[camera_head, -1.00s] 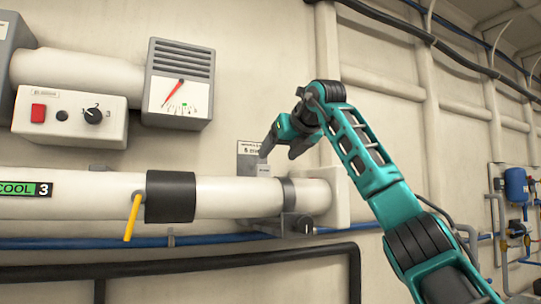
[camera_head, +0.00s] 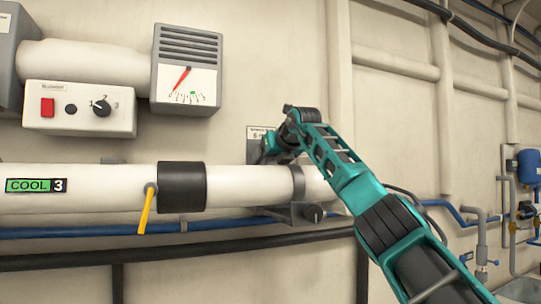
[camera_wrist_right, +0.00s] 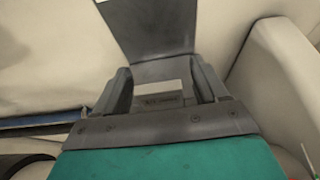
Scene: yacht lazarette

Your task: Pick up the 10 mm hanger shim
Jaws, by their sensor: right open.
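My right gripper (camera_wrist_right: 163,88) is open in the right wrist view, with one dark finger on each side. Between its fingers is a small block with a pale top edge (camera_wrist_right: 158,88) and a dark, labelled face. It may be the hanger shim, but its print is too blurred to read, and I cannot tell if the fingers touch it. In the head view the right gripper (camera_head: 268,150) is at the wall just above the white pipe (camera_head: 245,186), by a small placard (camera_head: 256,133). No shim can be made out there, behind my arm. My left gripper is not in view.
A grey plate (camera_wrist_right: 150,25) stands beyond the fingertips. In the head view, a grey pipe clamp (camera_head: 299,186), a black sleeve (camera_head: 181,187) with a yellow lever (camera_head: 146,210), a gauge box (camera_head: 187,70) and a switch box (camera_head: 80,108) surround the reach. Blue hoses run below.

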